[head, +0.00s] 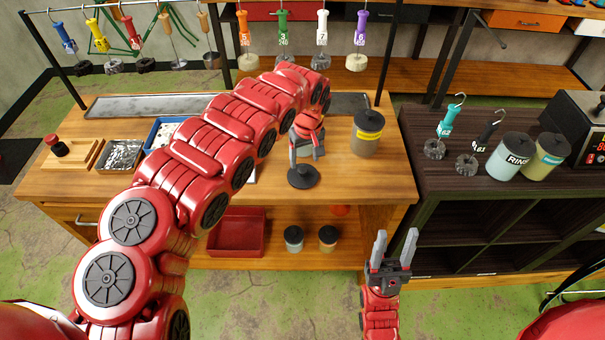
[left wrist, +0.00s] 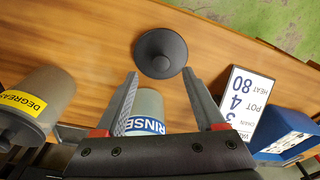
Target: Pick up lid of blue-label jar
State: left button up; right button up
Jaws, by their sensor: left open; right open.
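A dark round lid with a centre knob (head: 303,177) lies apart from any jar, near the front of the wooden bench; it also shows in the left wrist view (left wrist: 161,53). My left gripper (head: 307,153) is open and empty, pointing down just above and behind the lid. In the left wrist view the lid is just past the two fingertips (left wrist: 160,73), not between them. My right gripper (head: 394,247) is open and empty in front of the bench.
A lidded yellow-label jar (head: 367,134) stands right of my left gripper; the left wrist view shows it too (left wrist: 32,98). A blue tray (head: 160,134) and a sign (left wrist: 249,103) are to the left. Another RINSE jar (head: 511,156) stands on the dark cabinet.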

aim_at(303, 170)
pick_arm(q)
jog(key=shift+w+f+p, duration=0.1)
jog(key=shift+f+p, duration=0.45)
jog(key=shift+p, duration=0.05)
jog(key=f, duration=0.2)
jog(key=f+p, duration=0.1)
jog(key=shift+w+a, duration=0.1)
jog(key=shift+w, duration=0.15)
jog(key=shift+w+a+f, duration=0.1)
jog(key=shift+a+f, duration=0.05)
jog(key=shift+f, duration=0.4)
grip_shut()
